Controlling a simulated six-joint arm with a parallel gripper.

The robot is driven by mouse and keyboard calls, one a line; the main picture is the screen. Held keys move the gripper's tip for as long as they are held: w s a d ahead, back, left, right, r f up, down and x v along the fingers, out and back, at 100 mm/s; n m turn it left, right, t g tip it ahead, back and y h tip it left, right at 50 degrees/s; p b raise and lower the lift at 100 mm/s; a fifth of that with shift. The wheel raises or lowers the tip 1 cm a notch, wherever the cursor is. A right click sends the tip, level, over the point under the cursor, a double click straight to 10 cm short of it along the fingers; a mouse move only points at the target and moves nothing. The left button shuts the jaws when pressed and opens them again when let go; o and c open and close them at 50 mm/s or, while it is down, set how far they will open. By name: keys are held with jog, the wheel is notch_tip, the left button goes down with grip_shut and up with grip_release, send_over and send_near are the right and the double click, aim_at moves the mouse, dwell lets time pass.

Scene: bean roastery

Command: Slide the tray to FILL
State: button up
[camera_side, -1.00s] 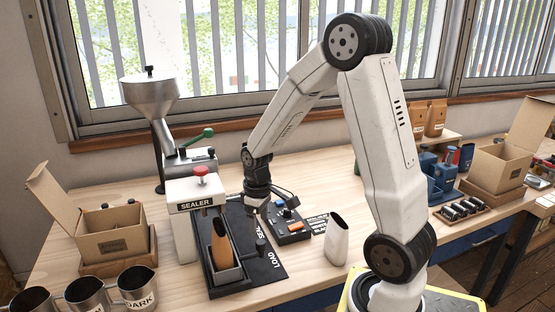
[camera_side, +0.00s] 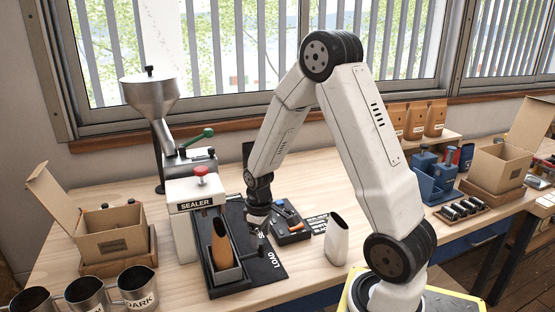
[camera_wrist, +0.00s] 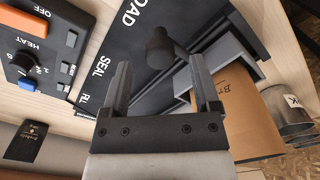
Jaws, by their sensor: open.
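The grey tray (camera_side: 229,274) sits at the LOAD end of the black track plate (camera_side: 254,282), holding an upright brown bag (camera_side: 221,246). In the wrist view the tray (camera_wrist: 236,58) and bag (camera_wrist: 252,112) are at the right. A dark round-ended handle knob (camera_wrist: 158,44) shows between and just beyond the fingertips of my gripper (camera_wrist: 160,68). The gripper is open, with nothing held. LOAD, SEAL and part of FILL are printed on the plate. In the side view my gripper (camera_side: 258,226) is low over the plate, right of the bag.
The white sealer (camera_side: 197,210) with a red knob stands behind the tray, and the metal hopper (camera_side: 150,100) is farther back. A control box (camera_side: 290,228) with an orange switch is close right of my gripper. A white bag (camera_side: 337,240) stands farther right. Metal cups (camera_side: 136,288) are at front left.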

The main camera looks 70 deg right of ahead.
jog(key=shift+f, duration=1.05)
grip_shut()
dwell(0.8)
